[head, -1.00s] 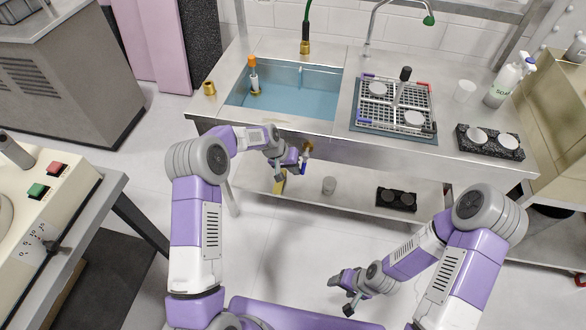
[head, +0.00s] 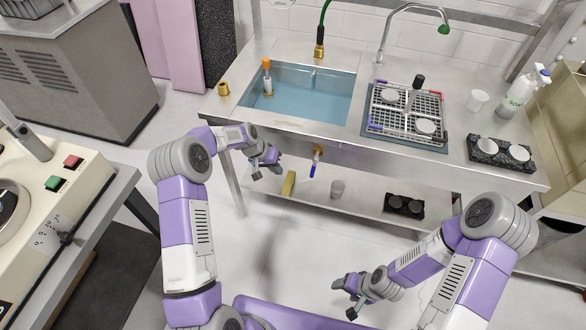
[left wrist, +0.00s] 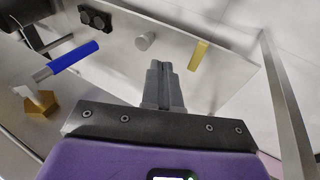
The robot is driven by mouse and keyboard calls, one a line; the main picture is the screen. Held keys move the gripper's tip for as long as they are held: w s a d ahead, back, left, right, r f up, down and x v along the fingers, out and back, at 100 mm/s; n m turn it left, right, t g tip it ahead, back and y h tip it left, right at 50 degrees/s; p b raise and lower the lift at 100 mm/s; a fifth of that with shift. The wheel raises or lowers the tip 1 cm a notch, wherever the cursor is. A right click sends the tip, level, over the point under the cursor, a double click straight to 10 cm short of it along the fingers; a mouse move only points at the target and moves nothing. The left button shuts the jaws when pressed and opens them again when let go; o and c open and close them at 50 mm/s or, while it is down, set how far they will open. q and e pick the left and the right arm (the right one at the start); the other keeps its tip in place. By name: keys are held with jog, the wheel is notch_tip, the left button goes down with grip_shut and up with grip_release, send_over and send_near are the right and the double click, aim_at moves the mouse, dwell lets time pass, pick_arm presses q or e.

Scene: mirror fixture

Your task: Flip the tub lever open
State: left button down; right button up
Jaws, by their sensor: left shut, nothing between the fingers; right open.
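The tub (head: 335,82) is a steel basin holding blue water, set in the counter. Below its front edge is a brass valve (head: 318,152) with a blue-handled lever (head: 312,170) hanging down. In the left wrist view the blue lever (left wrist: 72,58) and brass valve (left wrist: 38,103) show at left, apart from the fingers. My left gripper (head: 266,168) is shut and empty, left of the lever; its closed fingers (left wrist: 162,85) show in the left wrist view. My right gripper (head: 343,296) is open and empty, low in front of the counter, far from the lever.
A lower shelf (head: 365,203) under the counter carries a yellow block (head: 289,183), a grey cup (head: 337,189) and a black holder (head: 404,205). A counter leg (head: 232,185) stands left of my left gripper. A dish rack (head: 405,108) sits on the counter.

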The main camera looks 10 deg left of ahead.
pick_arm(q)
jog(key=a, duration=0.4)
jog(key=shift+s+a+r+p, duration=0.1)
jog(key=shift+s+r+p, duration=0.05)
jog(key=shift+s+p, duration=0.2)
jog(key=s+d+f+n+g+p, duration=0.1)
jog(key=s+d+f+p, duration=0.15)
jog(key=s+d, duration=0.35)
jog(key=s+d+f+p, duration=0.1)
jog(key=s+d+f, duration=0.35)
jog(key=s, duration=0.45)
jog(key=s+d+r+p, duration=0.1)
jog(key=s+d, duration=0.1)
jog(key=s, duration=0.6)
jog(key=s+d+r+n, duration=0.1)
jog(key=s+d, duration=0.2)
jog(key=s, duration=0.5)
jog(key=shift+r+g+y+p, duration=0.2)
jog(key=shift+g+y+p, duration=0.1)
jog(key=shift+p, duration=0.1)
